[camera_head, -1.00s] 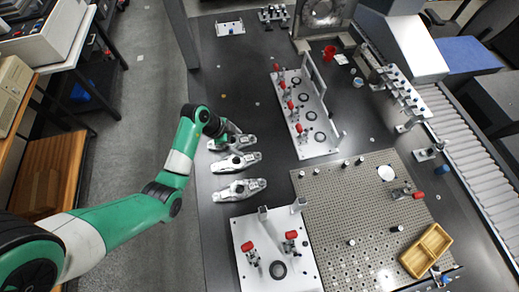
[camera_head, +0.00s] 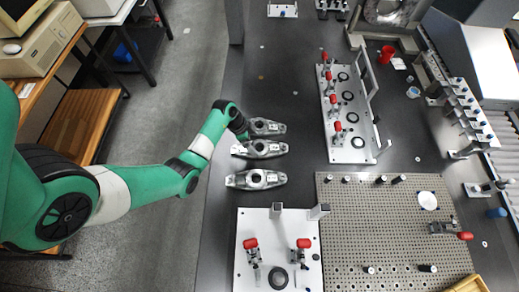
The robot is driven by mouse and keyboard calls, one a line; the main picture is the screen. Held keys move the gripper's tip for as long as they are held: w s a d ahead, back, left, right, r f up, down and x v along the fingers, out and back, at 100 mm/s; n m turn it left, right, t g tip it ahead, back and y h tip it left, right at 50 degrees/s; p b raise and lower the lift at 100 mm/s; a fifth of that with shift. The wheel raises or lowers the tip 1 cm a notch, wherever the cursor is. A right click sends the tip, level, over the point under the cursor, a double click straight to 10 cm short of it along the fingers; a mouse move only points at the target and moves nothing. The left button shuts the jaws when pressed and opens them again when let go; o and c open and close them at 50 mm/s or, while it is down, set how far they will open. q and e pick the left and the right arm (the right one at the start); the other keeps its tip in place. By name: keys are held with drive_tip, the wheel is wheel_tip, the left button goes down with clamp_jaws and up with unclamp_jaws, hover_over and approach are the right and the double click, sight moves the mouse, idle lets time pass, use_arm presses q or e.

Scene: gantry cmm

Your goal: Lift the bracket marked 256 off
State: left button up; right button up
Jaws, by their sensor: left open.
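Three silver cast brackets lie in a row on the dark table: a far one (camera_head: 268,127), a middle one (camera_head: 262,149) and a near one (camera_head: 257,180). Each has a round opening and a small white label. The label numbers are too small to read, so I cannot tell which is 256. My left gripper (camera_head: 246,139) is at the left ends of the far and middle brackets. It is open; its fingers are small and partly hidden by the wrist, and I cannot tell if they touch a bracket. My right gripper is not in view.
A white fixture plate with red clamps (camera_head: 251,214) stands nearer than the brackets. Another clamp fixture (camera_head: 358,148) is to the right. A perforated plate (camera_head: 350,220) with pins fills the lower right. The table beyond the brackets is mostly clear.

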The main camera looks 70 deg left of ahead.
sight(260, 147)
use_arm(q)
drive_tip(key=b+x, duration=0.4)
drive_tip(key=x, duration=0.1)
drive_tip(key=shift+d+f, duration=0.1)
drive_tip(key=shift+f, duration=0.05)
clamp_jaws()
